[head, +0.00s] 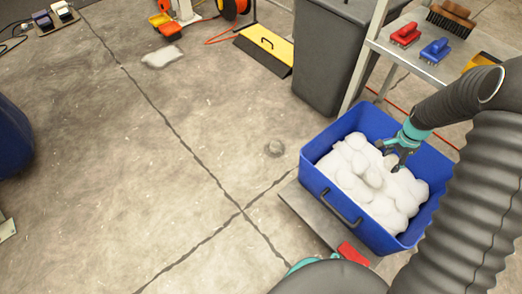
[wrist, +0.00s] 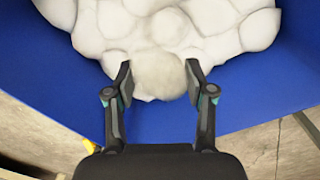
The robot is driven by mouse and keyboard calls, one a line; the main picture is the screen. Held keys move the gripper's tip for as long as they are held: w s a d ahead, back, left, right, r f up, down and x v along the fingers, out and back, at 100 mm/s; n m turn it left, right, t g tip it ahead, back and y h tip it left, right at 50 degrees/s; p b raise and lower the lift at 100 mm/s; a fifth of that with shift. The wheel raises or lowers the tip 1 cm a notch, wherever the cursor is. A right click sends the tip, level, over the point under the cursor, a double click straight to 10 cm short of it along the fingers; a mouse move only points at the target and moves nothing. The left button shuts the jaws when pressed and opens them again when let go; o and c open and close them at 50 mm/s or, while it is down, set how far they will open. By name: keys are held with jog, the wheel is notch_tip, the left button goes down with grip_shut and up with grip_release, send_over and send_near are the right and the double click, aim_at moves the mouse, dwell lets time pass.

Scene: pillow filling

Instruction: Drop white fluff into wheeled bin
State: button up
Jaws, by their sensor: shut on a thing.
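White fluff (head: 374,205) is heaped in rounded clumps inside a blue bin (head: 332,208) with a dark handle. The heap also fills the top of the wrist view (wrist: 165,28). My gripper (head: 397,157) is over the bin's far side, at the edge of the heap. In the wrist view, my gripper (wrist: 159,78) has its two fingers on either side of one fluff clump (wrist: 158,68) and is shut on it. This clump overlaps the heap in the picture, so I cannot tell whether it is clear of it. No wheels show on the blue bin.
The blue bin stands on a flat grey platform (head: 308,213) with a red piece (head: 353,255). A tall grey bin (head: 333,52) and a shelf with brushes (head: 435,50) stand behind. A dark blue rounded container (head: 12,140) is at the left edge. The middle floor is mostly clear.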

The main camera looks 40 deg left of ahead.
aim_at(393, 159)
jog(key=o, duration=0.8)
jog(key=shift+o, duration=0.2)
jog(key=shift+r, duration=0.1)
notch_tip(393, 159, up, 12)
dwell(0.5)
